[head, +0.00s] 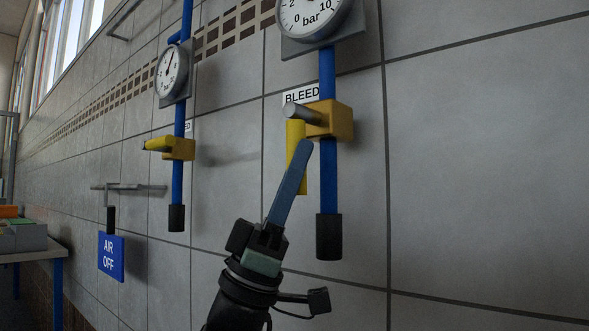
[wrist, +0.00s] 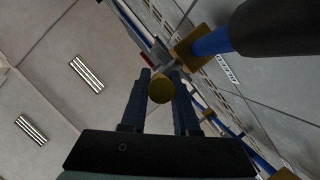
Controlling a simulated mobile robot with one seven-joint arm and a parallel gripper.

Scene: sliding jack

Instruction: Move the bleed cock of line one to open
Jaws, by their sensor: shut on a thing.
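The near bleed cock has a yellow body (head: 338,120) on a blue vertical pipe, with a grey metal spindle. Its yellow lever (head: 295,132) hangs straight down beside the pipe. My gripper (head: 301,152) reaches up from below, with its blue fingers at the lever. In the wrist view the lever's round yellow end (wrist: 160,90) sits between the two fingers (wrist: 160,76), which are shut on it. A second cock (head: 178,149) is on the farther pipe at left, its yellow lever (head: 157,144) lying sideways. No line number is readable.
A BLEED label (head: 301,95) is above the near cock. A pressure gauge (head: 312,17) tops the near pipe, and another gauge (head: 172,70) the far one. An AIR OFF sign (head: 111,256) hangs at left, beyond it a bench (head: 40,255). The right wall is clear.

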